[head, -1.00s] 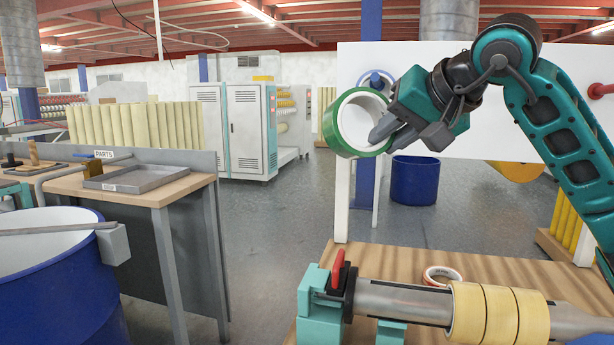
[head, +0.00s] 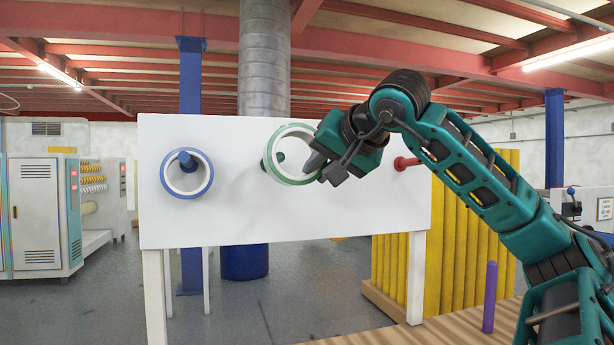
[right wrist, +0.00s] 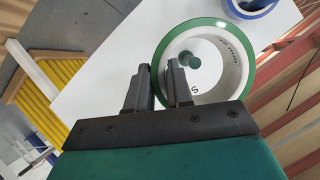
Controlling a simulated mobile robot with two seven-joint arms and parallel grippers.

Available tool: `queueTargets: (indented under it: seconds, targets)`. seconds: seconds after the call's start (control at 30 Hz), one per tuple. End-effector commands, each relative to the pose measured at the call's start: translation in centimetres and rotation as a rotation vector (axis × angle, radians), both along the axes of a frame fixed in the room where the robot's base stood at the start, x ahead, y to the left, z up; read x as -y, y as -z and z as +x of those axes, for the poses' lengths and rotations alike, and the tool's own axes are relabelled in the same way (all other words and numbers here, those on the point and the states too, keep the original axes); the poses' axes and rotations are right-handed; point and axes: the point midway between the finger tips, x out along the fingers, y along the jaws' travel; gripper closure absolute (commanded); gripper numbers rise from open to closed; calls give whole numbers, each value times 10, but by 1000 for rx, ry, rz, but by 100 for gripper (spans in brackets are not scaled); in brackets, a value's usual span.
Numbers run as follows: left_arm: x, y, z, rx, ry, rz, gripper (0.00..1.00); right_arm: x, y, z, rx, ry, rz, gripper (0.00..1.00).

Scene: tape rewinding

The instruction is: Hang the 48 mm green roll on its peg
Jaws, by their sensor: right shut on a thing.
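The green roll (head: 293,128) is a green-edged ring with a white inside, held upright in front of the white board. My right gripper (head: 318,172) is shut on its right-hand wall. In the right wrist view the gripper (right wrist: 160,82) has one finger outside the roll (right wrist: 235,65) and one inside its opening. The green peg (right wrist: 190,62) shows within the opening there; in the head view the peg (head: 280,157) shows inside the ring near its left side. I cannot tell whether the roll surrounds the peg or is still in front of it. My left gripper is out of view.
A blue roll (head: 167,180) hangs on the blue peg (head: 187,159) at the left of the white board (head: 225,220). A bare red peg (head: 405,163) stands out at the right. A purple post (head: 490,297) rises from the wooden bench (head: 380,337).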

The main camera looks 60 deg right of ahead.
Motion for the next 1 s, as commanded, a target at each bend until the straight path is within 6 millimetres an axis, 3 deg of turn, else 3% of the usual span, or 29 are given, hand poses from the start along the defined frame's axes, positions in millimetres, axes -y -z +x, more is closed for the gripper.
queueTargets:
  seconds: [0.6,1.0]
  targets:
    - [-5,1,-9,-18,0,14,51,32,3,37,1,2,2,100]
    - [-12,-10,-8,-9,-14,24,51,58,6,68,0,3,2,100]
